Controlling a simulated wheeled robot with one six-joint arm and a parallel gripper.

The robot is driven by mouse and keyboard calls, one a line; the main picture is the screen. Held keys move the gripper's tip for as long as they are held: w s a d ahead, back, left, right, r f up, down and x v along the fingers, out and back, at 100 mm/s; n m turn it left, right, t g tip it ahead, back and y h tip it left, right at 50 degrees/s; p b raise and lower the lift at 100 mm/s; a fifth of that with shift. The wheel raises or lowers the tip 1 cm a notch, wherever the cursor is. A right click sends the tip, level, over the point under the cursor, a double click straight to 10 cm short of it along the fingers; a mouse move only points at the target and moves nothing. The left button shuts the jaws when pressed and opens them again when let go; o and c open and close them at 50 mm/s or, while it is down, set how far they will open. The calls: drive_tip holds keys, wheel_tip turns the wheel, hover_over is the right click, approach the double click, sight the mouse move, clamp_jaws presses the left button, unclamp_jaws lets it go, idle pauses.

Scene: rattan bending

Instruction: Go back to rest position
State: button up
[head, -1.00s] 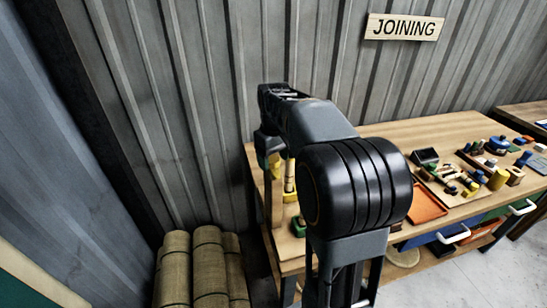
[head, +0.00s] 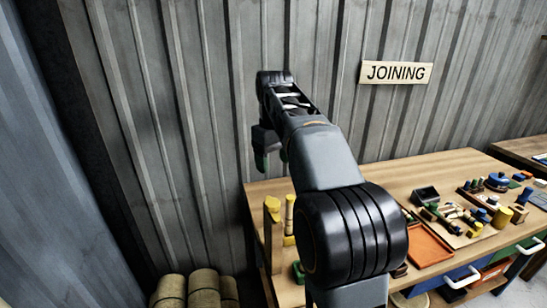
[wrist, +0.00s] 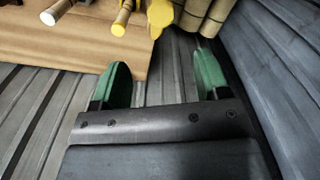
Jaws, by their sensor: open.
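My gripper (wrist: 160,80) shows in the wrist view with its two green fingers spread wide apart and nothing between them. In the head view my gripper (head: 272,162) hangs from the raised arm in front of the corrugated metal wall, above the left back corner of the workbench (head: 385,185). The arm stretches up and away from the camera and hides part of the bench. The gripper touches nothing that I can see.
A yellow-topped wooden post (head: 272,208) and a yellow tool (head: 289,212) stand at the bench's left end. Tools and an orange tray (head: 430,246) lie on the right part. Rolled bundles (head: 203,288) stand on the floor at lower left. A "JOINING" sign (head: 396,72) hangs on the wall.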

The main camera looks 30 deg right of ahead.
drive_tip(key=shift+w+r, duration=0.1)
drive_tip(key=shift+r, duration=0.1)
idle(0.5)
drive_tip(key=f+m, duration=0.1)
drive_tip(key=f, duration=0.1)
drive_tip(key=f+t, duration=0.1)
drive_tip(key=f, duration=0.2)
drive_tip(key=a+f+m, duration=0.1)
drive_tip(key=f, duration=0.2)
drive_tip(key=shift+s+a+m+t, duration=0.1)
drive_tip(key=shift+s+m+t, duration=0.15)
drive_tip(key=shift+m+t, duration=0.05)
drive_tip(key=s+a+f+t, duration=0.1)
drive_tip(key=s+a+f, duration=0.3)
drive_tip(key=s, duration=0.3)
drive_tip(key=s+a+f+t, duration=0.1)
drive_tip(key=s+a+f, duration=0.3)
drive_tip(key=s, duration=0.4)
drive_tip(key=shift+s+a+f+t, duration=0.15)
drive_tip(key=shift+f+t, duration=0.1)
drive_tip(key=shift+t, duration=0.15)
drive_tip(key=shift+c, duration=0.5)
